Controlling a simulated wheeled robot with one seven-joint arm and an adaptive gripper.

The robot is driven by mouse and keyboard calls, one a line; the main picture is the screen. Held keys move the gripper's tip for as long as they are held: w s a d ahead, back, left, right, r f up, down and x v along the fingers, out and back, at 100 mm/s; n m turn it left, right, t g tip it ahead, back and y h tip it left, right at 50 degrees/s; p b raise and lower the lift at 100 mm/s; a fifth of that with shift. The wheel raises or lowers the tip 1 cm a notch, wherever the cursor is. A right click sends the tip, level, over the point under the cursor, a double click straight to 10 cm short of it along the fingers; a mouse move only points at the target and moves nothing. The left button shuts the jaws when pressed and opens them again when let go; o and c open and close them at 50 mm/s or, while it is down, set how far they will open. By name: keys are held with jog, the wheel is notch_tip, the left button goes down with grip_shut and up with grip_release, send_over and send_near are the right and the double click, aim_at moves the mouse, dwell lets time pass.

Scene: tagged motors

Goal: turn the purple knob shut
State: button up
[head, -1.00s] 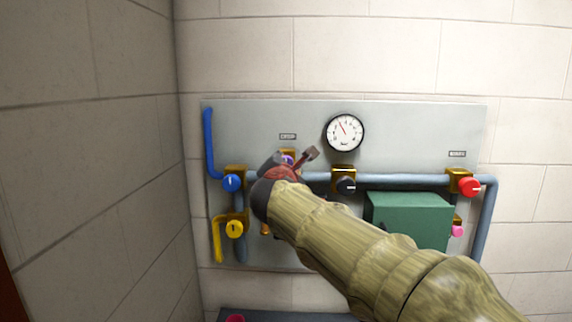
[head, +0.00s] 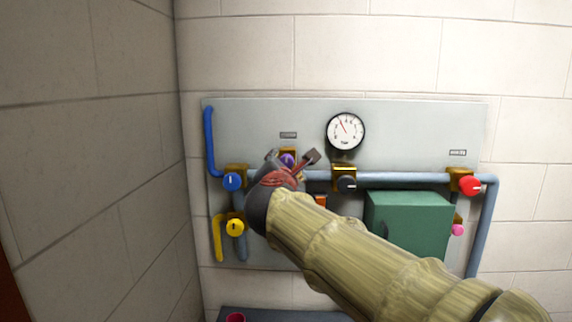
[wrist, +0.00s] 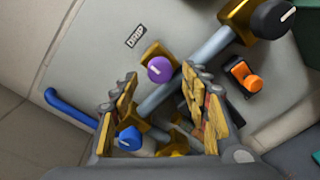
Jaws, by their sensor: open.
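The purple knob (wrist: 160,69) sits on a brass valve block, with a white line on its face, below a small label that reads like "DRIP" in the wrist view. In the head view the purple knob (head: 288,160) is partly hidden by my gripper (head: 293,165). In the wrist view my gripper (wrist: 160,93) is open, with one finger on each side of the picture. The knob shows just beyond and between the fingertips, with nothing held. I cannot tell whether a finger touches it.
On the panel (head: 400,130) are a blue knob (head: 233,182), a yellow knob (head: 235,227), a black knob (head: 346,184), a red knob (head: 470,185) and a pink knob (head: 457,230). A gauge (head: 345,132) and a green box (head: 408,222) stand right of my gripper. An orange switch (wrist: 245,77) is nearby.

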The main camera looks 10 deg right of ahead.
jog(key=v, duration=0.7)
jog(key=shift+s, duration=0.4)
